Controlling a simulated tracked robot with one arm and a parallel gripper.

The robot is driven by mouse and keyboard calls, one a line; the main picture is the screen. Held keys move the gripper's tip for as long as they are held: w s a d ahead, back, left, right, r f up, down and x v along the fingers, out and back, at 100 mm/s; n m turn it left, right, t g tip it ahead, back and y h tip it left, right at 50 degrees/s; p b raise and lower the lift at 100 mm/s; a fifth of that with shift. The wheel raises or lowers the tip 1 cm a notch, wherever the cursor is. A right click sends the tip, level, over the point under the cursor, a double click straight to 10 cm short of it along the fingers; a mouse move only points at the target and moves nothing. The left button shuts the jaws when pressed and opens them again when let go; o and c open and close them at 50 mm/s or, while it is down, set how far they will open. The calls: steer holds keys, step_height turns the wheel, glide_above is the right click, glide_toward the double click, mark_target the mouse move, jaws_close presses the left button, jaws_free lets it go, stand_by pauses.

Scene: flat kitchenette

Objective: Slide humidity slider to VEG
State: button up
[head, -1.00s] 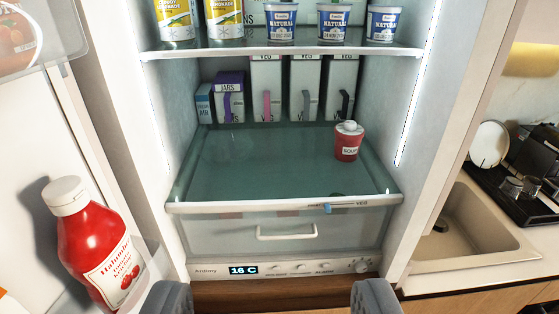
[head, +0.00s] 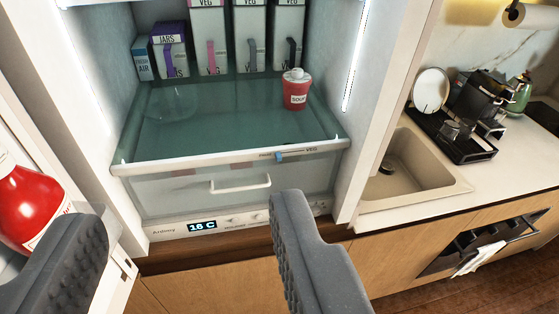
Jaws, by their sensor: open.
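The humidity slider (head: 279,156) is a small blue knob on a track along the front edge of the drawer's glass shelf. It sits near the left end of the dark track line, with a label reading VEG at the right end and a smaller, hard-to-read label at the left. The clear drawer (head: 160,192) below is shut and has a white handle (head: 240,185). My gripper (head: 185,225) is open and empty, its two grey fingers wide apart at the bottom of the view. The right finger's tip shows below the slider; I see no contact with it.
A ketchup bottle (head: 28,205) is in the open door at left, behind the left finger.

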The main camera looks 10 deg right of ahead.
stand_by(0.4)
steer(key=c, duration=0.4)
steer(key=shift+o, duration=0.2)
steer(key=t+b, duration=0.3)
steer(key=b, duration=1)
glide_toward(279, 159)
steer(key=shift+y, duration=0.3)
steer(key=shift+w+r+p, duration=0.1)
steer(key=shift+w+p, duration=0.55)
steer(key=shift+w, duration=3.55)
jaws_close()
